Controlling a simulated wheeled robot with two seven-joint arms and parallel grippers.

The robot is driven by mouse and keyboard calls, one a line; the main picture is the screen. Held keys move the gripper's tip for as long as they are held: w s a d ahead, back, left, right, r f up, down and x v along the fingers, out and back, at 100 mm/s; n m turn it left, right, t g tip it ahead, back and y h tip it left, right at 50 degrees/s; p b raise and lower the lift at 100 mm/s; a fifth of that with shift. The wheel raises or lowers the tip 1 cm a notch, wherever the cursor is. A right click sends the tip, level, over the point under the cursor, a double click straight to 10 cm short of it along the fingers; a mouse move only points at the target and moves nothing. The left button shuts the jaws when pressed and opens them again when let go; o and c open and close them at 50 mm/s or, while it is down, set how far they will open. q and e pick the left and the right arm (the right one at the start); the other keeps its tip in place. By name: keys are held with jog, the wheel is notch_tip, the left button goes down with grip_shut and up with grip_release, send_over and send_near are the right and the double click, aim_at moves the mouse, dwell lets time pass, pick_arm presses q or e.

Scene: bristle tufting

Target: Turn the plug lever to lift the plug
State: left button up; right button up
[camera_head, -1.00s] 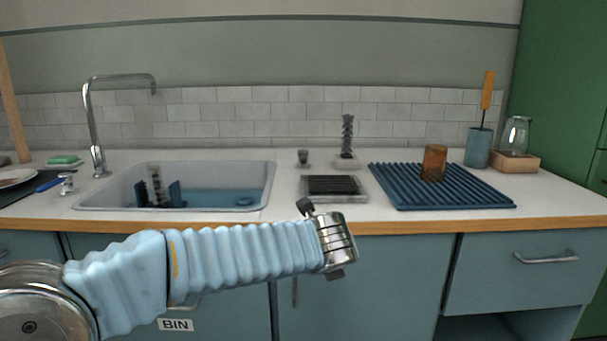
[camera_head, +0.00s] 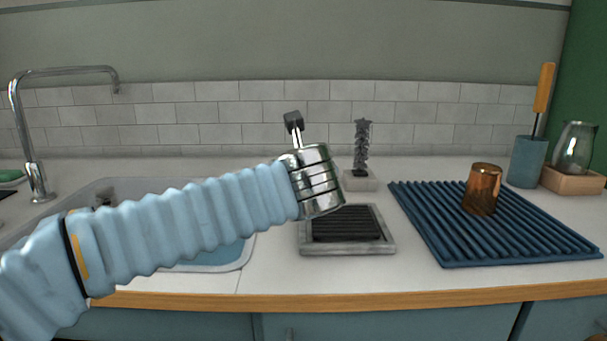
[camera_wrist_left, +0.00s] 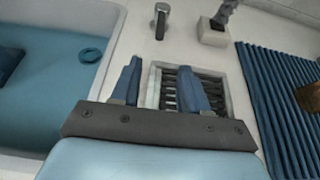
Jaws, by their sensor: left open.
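The plug lever (camera_wrist_left: 161,20) is a small dark metal post standing upright on the white counter between the sink and a block, ahead of my left gripper in the wrist view. The round blue plug (camera_wrist_left: 90,54) lies on the sink floor at the left. My left gripper (camera_wrist_left: 160,66) is open and empty, its two blue fingers apart and short of the lever, over the edge of the grey tray. In the head view its fingers are hidden behind my wrist. My right gripper is not in view.
The sink (camera_wrist_left: 112,22) is at the left with its tap (camera_head: 30,140). A grey tray with black slats (camera_head: 390,248) and a dark twisted brush in a block (camera_head: 362,145) are near. A blue ribbed mat (camera_head: 440,258) with a copper cup (camera_head: 482,190) lies right.

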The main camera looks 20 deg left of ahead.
pick_arm(q)
jog(key=x, duration=1.4)
jog(key=shift+c, duration=0.3)
grip_shut()
